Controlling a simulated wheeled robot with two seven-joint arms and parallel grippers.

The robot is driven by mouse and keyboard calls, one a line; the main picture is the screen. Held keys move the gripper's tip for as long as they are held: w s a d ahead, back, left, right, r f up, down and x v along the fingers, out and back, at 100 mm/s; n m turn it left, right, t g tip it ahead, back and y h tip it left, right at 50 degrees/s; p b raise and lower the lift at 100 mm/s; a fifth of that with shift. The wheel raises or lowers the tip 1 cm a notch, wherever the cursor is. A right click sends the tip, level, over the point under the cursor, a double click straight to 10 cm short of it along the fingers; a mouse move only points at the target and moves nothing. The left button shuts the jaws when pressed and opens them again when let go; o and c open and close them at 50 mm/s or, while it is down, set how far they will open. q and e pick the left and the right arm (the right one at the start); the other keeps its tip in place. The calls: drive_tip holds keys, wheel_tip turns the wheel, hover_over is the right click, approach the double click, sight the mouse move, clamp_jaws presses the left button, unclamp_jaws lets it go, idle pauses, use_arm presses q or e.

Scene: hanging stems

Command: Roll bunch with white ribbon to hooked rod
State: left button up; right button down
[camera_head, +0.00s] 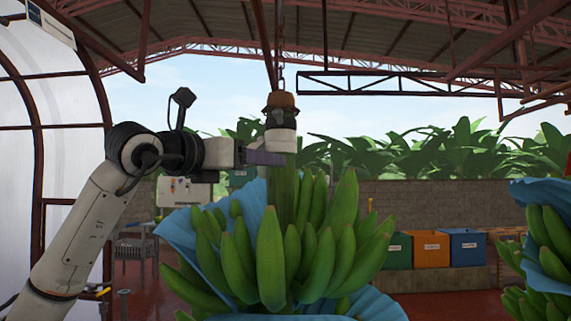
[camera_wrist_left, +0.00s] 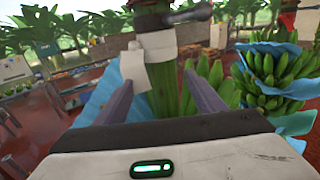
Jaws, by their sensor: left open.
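The bunch with the white ribbon (camera_head: 281,140) hangs from a chain in the middle of the head view, with green bananas (camera_head: 270,255) and blue wrapping around them. The ribbon circles the stem near its top; its loose end shows in the wrist view (camera_wrist_left: 133,66). My left gripper (camera_head: 265,157) is at the stem just below the ribbon. In the wrist view its fingers (camera_wrist_left: 161,92) are apart, one on each side of the green stem (camera_wrist_left: 163,82). Contact with the stem cannot be told. I cannot pick out the hooked rod clearly. My right gripper is not in view.
Another blue-wrapped bunch (camera_head: 545,235) hangs at the right edge, also in the wrist view (camera_wrist_left: 272,78). Green, orange and blue bins (camera_head: 431,249) stand by the back wall. A grey bench (camera_head: 136,250) is at the left. Red trusses run overhead.

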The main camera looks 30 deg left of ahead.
use_arm(q)
drive_tip(key=w, duration=0.2)
drive_tip(key=w+p, duration=0.1)
drive_tip(key=w, duration=0.1)
drive_tip(key=w+p, duration=0.1)
drive_tip(key=w, duration=0.2)
drive_tip(key=shift+d, duration=0.25)
drive_tip(key=shift+w, duration=0.6)
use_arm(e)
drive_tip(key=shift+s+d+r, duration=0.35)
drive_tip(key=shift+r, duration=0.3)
use_arm(q)
drive_tip(key=c, duration=1.5)
drive_tip(key=shift+s+a, duration=0.1)
drive_tip(key=shift+a, duration=0.05)
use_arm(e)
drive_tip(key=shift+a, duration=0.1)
